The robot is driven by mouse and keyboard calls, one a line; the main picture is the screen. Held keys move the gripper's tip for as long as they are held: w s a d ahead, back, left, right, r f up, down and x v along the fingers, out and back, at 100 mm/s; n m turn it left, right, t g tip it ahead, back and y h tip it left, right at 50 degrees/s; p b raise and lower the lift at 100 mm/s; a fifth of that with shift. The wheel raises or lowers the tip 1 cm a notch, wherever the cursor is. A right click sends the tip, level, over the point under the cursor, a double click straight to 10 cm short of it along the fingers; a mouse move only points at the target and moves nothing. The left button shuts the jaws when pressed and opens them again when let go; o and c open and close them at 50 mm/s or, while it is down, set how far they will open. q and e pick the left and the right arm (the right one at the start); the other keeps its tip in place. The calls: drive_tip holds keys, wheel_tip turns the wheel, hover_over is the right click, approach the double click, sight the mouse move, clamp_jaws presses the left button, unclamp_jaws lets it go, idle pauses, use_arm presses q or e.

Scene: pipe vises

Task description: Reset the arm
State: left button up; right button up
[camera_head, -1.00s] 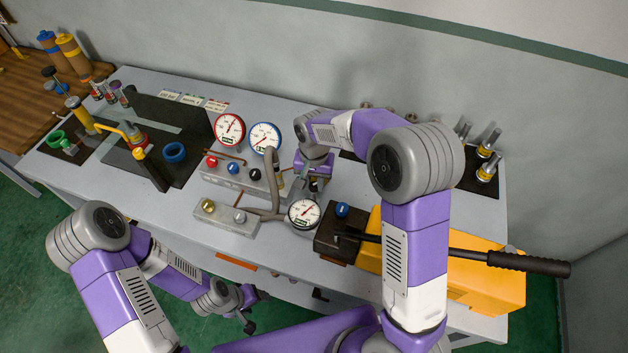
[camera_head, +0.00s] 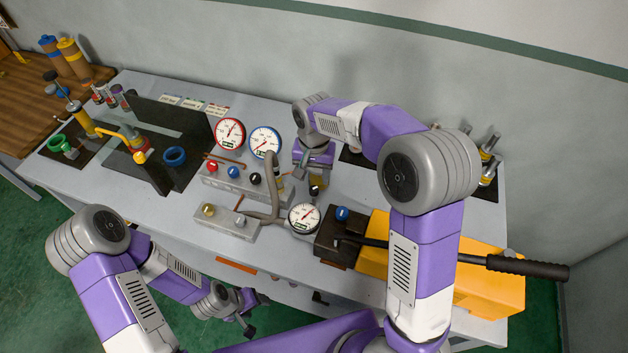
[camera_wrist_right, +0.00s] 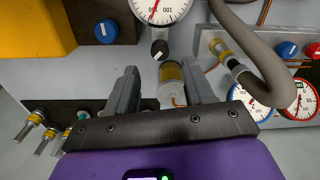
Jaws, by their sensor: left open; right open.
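My right gripper (camera_head: 314,178) is open above the table, behind the small white gauge (camera_head: 304,217). In the right wrist view its two fingers (camera_wrist_right: 160,88) stand apart. A clear and yellow cylinder fitting (camera_wrist_right: 172,80) with a black knob (camera_wrist_right: 158,49) shows between and beyond them; no grip on it is seen. The black knob (camera_head: 315,191) also shows just below the gripper in the head view. My left gripper (camera_head: 248,312) is open and empty, low in front of the table's front edge.
A red gauge (camera_head: 230,132) and a blue gauge (camera_head: 265,141) stand left of my right gripper, with a grey hose (camera_head: 271,185) close by. A yellow pump body (camera_head: 490,290) with a long black handle (camera_head: 527,267) lies at the right. Black vise plates (camera_head: 168,130) stand at the left.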

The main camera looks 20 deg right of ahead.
drive_tip(key=shift+r, duration=1.05)
